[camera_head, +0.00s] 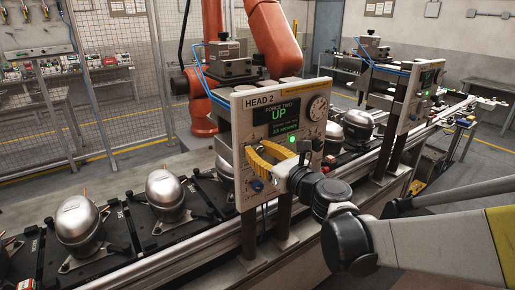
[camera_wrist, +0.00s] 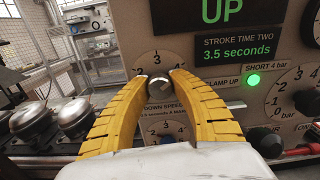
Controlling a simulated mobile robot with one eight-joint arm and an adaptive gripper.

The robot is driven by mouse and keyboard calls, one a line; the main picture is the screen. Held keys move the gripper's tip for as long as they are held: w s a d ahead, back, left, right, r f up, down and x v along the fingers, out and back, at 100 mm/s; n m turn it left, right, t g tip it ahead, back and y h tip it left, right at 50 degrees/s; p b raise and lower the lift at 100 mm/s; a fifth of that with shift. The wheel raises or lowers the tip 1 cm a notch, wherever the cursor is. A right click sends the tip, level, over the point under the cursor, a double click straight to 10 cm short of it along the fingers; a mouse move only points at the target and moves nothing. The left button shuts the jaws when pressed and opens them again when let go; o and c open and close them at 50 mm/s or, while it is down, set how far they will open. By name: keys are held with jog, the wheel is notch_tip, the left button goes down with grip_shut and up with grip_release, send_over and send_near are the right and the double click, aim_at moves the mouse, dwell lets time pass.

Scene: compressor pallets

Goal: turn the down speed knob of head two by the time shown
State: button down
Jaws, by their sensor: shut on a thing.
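The head two panel (camera_head: 308,94) is a pale box with a dark screen (camera_head: 283,116) reading "UP". In the wrist view the screen (camera_wrist: 238,48) reads "STROKE TIME TWO 3.5 seconds". The down speed knob (camera_wrist: 159,82) is a small dark round knob on a numbered dial, with the label "DOWN SPEED" below it. My gripper (camera_wrist: 160,78) has yellow curved fingers, shut on the knob from both sides. In the head view my gripper (camera_head: 252,150) reaches the panel's lower left, and its fingers hide the knob there.
A green lamp (camera_wrist: 253,80) and a clamp dial (camera_wrist: 295,95) are at the right. Silver compressors (camera_head: 165,192) on black pallets line the conveyor at left. An orange robot arm (camera_head: 271,35) stands behind.

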jog(key=shift+m, duration=0.4)
jog(key=c, duration=1.1)
grip_release()
jog(key=v, duration=1.2)
